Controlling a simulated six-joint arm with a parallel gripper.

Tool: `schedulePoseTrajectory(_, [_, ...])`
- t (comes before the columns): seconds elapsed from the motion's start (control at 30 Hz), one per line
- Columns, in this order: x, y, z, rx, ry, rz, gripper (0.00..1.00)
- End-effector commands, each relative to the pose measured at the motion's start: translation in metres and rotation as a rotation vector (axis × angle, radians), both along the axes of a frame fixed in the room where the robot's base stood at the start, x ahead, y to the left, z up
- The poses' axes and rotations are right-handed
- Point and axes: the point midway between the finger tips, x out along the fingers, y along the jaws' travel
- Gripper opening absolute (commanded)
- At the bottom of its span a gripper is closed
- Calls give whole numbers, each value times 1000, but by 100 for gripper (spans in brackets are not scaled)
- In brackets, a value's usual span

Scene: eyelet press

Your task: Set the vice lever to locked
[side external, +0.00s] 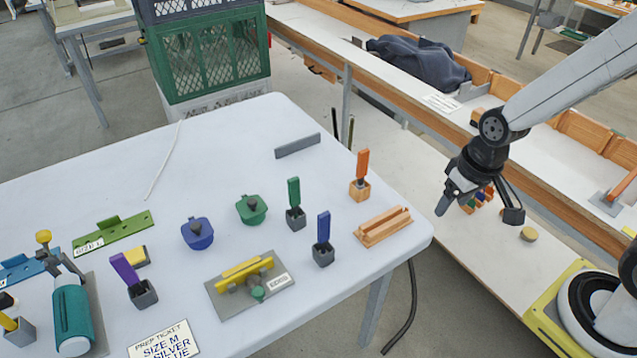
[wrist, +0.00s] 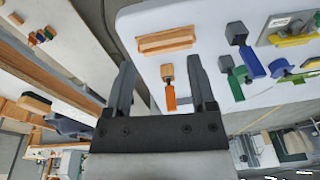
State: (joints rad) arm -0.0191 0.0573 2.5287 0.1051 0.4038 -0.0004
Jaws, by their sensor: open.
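My gripper (side external: 477,208) is open and empty, held in the air beyond the right side of the white table. Its two fingers show in the wrist view (wrist: 161,72). My gripper is far from both.
Upright handled tools in small blocks, orange (side external: 361,165), green (side external: 293,190), blue (side external: 323,228) and purple (side external: 124,268), stand on the table (side external: 330,300). An orange slotted block (side external: 384,227) lies near the right corner. Blue (side external: 197,234) and green (side external: 251,210) lidded pots stand mid-table.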

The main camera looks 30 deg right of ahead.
Motion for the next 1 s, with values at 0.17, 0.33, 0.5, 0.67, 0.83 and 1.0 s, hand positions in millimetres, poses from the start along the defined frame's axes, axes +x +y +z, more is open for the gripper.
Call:
schedulePoseTrajectory(0.17, [-4, 25, -17, 99, 141, -108, 72])
schedulePoseTrajectory(0.33, [-9, 60, -33, 222, 305, -237, 72])
schedulePoseTrajectory(0.5, [-11, 99, -45, 352, 466, -365, 72])
schedulePoseTrajectory(0.67, [-9, 136, -54, 480, 609, -484, 72])
schedulePoseTrajectory(0.83, [-3, 176, -63, 621, 748, -609, 72])
schedulePoseTrajectory(1.0, [9, 212, -72, 768, 870, -735, 72])
